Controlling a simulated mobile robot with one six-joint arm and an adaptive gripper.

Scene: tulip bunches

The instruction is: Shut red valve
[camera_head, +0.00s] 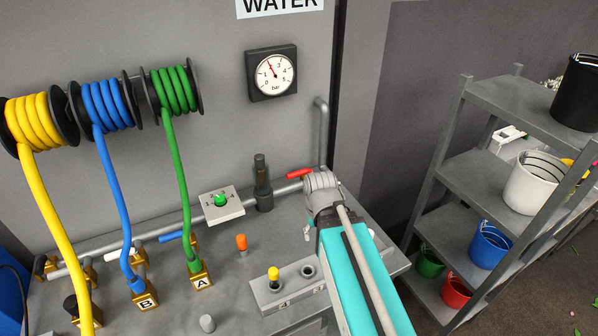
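The red valve's lever (299,173) shows on the grey pipe at the back of the bench, just left of my arm's grey joint. The lever lies roughly along the line of the pipe. Its pivot and valve body are hard to make out, partly behind my arm. My arm reaches in from the lower right, with its grey joint close to the lever in the picture. My gripper and its fingers do not show, so any contact with the lever cannot be told.
A pressure gauge (272,73) hangs on the wall. Yellow, blue and green hoses (174,88) hang from reels at left. A green selector knob (220,199), a blue lever (171,237) and an orange-topped peg (241,242) are nearby. A shelf (452,170) with buckets stands right.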

